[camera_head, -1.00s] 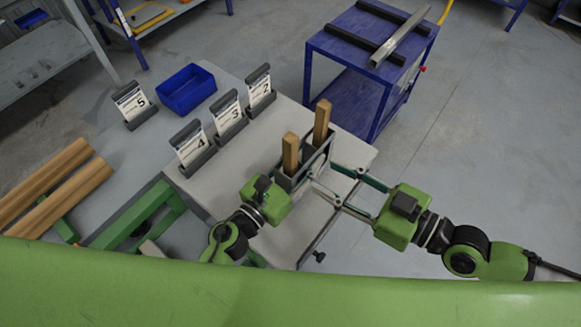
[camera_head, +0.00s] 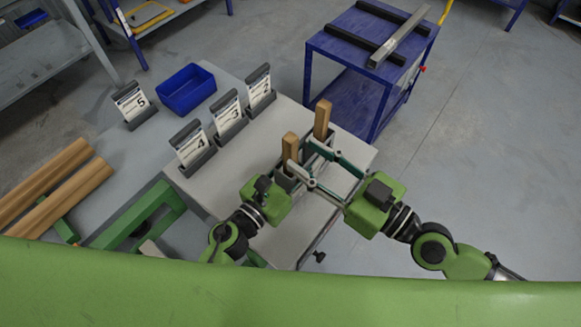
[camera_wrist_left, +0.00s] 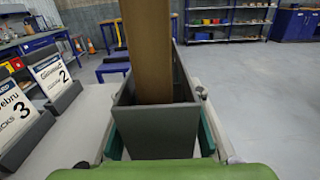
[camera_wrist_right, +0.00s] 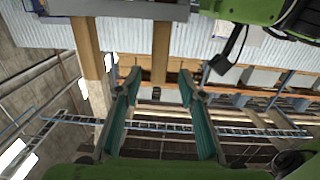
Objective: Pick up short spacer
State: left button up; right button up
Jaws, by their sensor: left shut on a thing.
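Two wooden pieces stand upright in a dark grey open-topped box (camera_wrist_left: 155,143). The nearer one (camera_head: 290,148) looks shorter than the farther one (camera_head: 323,118). I take the nearer one as the short spacer. My left gripper (camera_head: 288,180) is shut on the grey box, with a finger along each side in the left wrist view. My right gripper (camera_head: 308,158) is open and empty beside the wooden pieces. In the right wrist view, one wooden piece (camera_wrist_right: 161,50) appears between its spread fingertips (camera_wrist_right: 160,80). I cannot tell whether they touch it.
Long wooden bars (camera_head: 60,190) lie at the left. A blue cart (camera_head: 345,55) stands behind the table. Floor to the right is clear.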

aim_at(295, 149)
jog(key=shift+x, duration=2.65)
jog(key=shift+w+f, duration=0.1)
jog(key=shift+f, duration=0.05)
jog(key=shift+d, duration=0.1)
grip_shut()
